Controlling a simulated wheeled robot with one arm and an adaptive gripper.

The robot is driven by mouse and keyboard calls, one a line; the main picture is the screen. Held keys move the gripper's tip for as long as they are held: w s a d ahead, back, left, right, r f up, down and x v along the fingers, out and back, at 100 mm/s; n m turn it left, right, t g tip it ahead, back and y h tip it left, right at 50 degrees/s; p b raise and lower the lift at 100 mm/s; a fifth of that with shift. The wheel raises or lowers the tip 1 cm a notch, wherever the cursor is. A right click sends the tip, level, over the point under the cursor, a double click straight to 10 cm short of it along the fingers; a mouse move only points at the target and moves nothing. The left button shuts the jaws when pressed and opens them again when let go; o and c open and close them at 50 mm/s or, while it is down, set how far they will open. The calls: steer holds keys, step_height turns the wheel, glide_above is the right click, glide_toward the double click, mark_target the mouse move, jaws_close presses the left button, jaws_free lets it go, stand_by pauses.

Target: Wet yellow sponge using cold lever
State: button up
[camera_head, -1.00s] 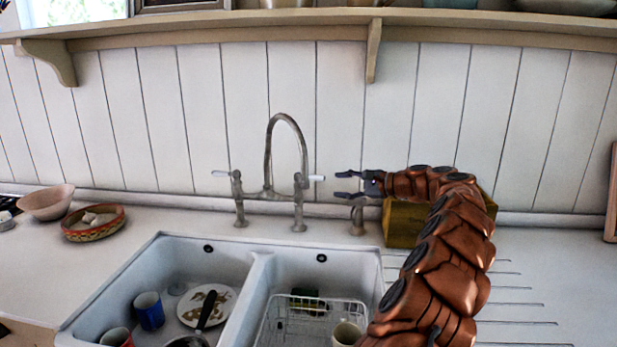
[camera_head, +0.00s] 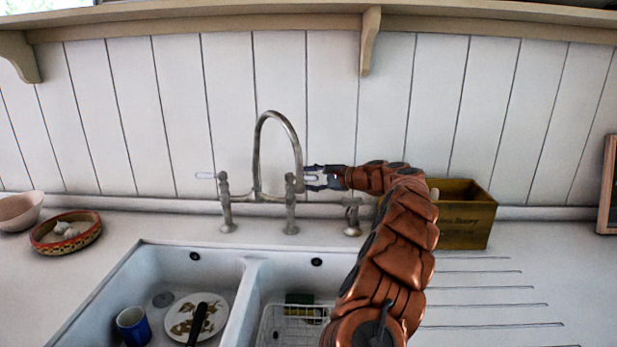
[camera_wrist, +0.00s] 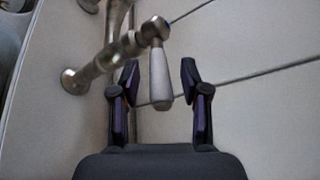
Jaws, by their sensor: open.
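The metal faucet (camera_head: 258,158) stands behind the sink with a pale-handled lever on each side. The right lever (camera_wrist: 159,78) lies between the two fingers of my gripper (camera_head: 309,178), which is open around it. In the wrist view, gaps show between the lever and both fingers. The left lever (camera_head: 206,175) is free. A green and yellow block, which looks like the sponge (camera_head: 312,313), sits at the wire rack in the right basin, under the faucet's side of the sink. No water shows at the spout.
A wooden box (camera_head: 465,224) stands right of the faucet behind my arm. The left basin holds a blue mug (camera_head: 132,325) and a plate (camera_head: 184,322). A wire rack (camera_head: 273,328) sits in the right basin. A patterned bowl (camera_head: 46,238) stands at the left.

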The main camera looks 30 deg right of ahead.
steer(key=shift+w+a, duration=0.15)
steer(key=shift+w, duration=0.05)
jaws_close()
stand_by(0.3)
stand_by(0.3)
